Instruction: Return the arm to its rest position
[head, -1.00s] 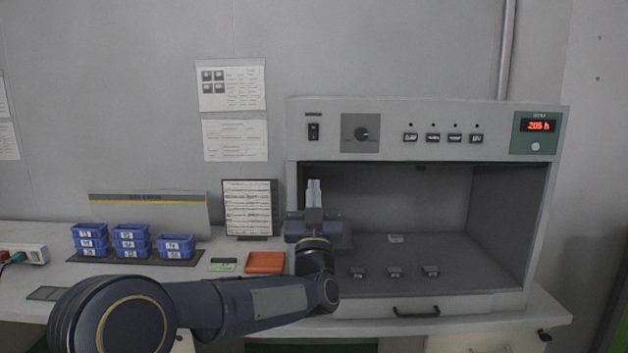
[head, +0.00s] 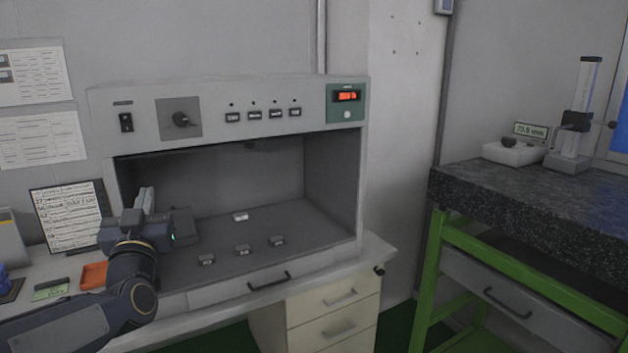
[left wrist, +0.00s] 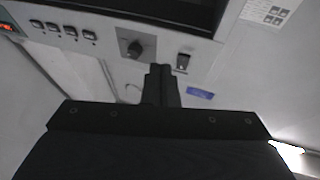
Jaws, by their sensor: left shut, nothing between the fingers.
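My left arm comes in from the lower left of the head view. Its gripper (head: 146,198) points away from me, at the left side of the opening of a grey test cabinet (head: 222,96). The fingers are shut together and hold nothing. In the left wrist view the closed fingers (left wrist: 160,83) show in the middle, with the cabinet's dial (left wrist: 134,48) and rocker switch (left wrist: 183,61) beyond them. My right gripper is not in view.
Small blocks (head: 242,250) lie on the cabinet floor. An orange tray (head: 93,275) and a document stand (head: 70,217) are left of the arm. A dark stone-topped green bench (head: 540,200) with a height gauge (head: 580,120) stands at right. Floor shows between the benches.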

